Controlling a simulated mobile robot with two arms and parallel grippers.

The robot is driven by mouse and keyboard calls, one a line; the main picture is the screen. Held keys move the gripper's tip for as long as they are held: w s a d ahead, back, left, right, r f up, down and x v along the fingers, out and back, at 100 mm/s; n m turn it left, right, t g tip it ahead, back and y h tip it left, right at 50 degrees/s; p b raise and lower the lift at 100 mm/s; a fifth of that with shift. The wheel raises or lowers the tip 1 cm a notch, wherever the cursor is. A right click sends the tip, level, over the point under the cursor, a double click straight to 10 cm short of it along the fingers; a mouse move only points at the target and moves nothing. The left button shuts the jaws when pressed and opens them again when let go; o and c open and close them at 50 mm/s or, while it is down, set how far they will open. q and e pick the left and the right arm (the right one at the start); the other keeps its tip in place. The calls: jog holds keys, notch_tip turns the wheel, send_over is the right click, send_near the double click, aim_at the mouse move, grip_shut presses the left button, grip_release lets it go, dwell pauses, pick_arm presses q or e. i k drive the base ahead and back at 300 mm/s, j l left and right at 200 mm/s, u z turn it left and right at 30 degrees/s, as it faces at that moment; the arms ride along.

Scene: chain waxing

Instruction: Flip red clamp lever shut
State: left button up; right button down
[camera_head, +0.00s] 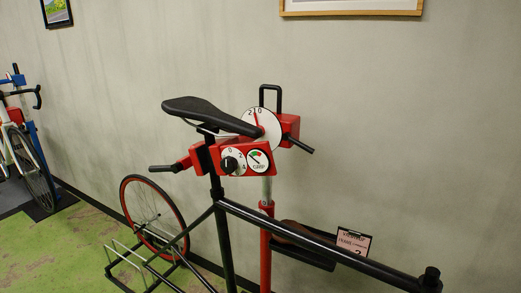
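A red clamp (205,160) sits around the seatpost of a black bike frame (315,240), just below a black saddle (205,112). The clamp has a black knob, a numbered dial and a small gauge marked GRIP. A lever with a black grip (163,168) and a red base sticks out to the left of the clamp. A second black handle (299,144) points down and right from a red block (290,128) behind a white dial. I cannot tell which is the clamp lever, or whether it is open or shut. Neither of my grippers is in view.
A red stand post (265,245) rises behind the frame. A dark tray (300,257) with a small sign (353,243) is at lower right. A red-rimmed wheel (154,215) and wire rack are at lower left. Another bike (30,155) stands far left.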

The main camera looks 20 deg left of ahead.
aim_at(178, 167)
jog(key=k+j+u, duration=0.1)
jog(key=u, duration=1.25)
